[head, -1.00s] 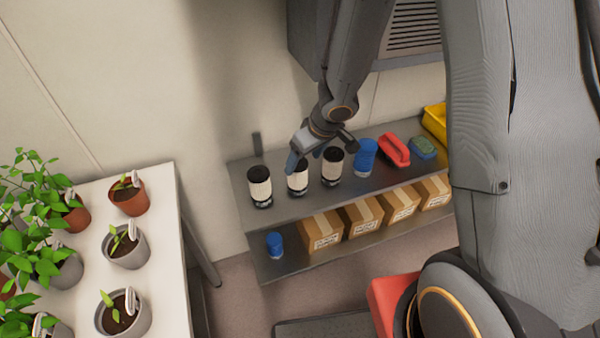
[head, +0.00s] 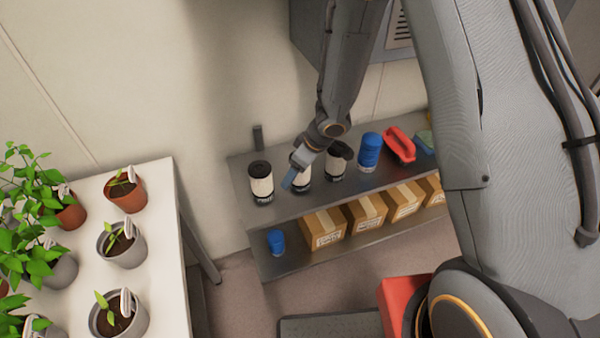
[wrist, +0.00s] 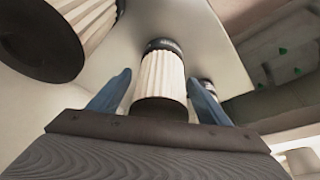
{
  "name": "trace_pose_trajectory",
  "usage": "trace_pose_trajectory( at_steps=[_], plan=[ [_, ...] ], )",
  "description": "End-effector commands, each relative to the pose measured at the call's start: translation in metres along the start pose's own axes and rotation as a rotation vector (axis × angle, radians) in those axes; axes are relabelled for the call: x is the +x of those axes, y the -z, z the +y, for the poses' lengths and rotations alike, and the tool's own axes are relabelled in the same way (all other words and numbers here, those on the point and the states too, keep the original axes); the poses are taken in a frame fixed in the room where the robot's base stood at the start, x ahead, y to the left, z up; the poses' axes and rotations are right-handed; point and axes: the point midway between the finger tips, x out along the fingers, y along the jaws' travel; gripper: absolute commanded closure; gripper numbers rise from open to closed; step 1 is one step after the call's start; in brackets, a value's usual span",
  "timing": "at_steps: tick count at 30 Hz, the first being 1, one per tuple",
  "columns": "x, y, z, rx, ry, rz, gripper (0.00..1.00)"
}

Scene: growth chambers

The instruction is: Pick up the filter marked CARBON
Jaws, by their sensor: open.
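Three pale, ribbed filters with black caps stand in a row on the upper shelf: a left one (head: 261,184), a middle one (head: 304,184) and a right one (head: 336,166). Their labels are too small to read, so I cannot tell which is marked CARBON. My gripper (wrist: 158,82) is open, its blue fingers on either side of the middle filter (wrist: 160,72) in the wrist view. I cannot tell whether they touch it. In the head view, my wrist and gripper cover part of the middle filter. The neighbouring filters flank it closely.
A blue canister (head: 369,152) and a red object (head: 400,144) stand further right on the shelf (head: 285,207). Cardboard boxes (head: 324,228) and a blue item (head: 276,241) are below. A white table (head: 160,200) with potted plants stands at left.

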Motion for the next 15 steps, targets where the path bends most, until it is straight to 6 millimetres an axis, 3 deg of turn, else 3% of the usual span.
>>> trace_pose_trajectory(
  at_steps=[10,15],
  plan=[
    [0.0067,0.0002,0.0003,0.000,-0.001,0.000,0.31],
    [0.0066,0.0001,0.0002,0.001,-0.001,0.000,0.59]
  ],
)
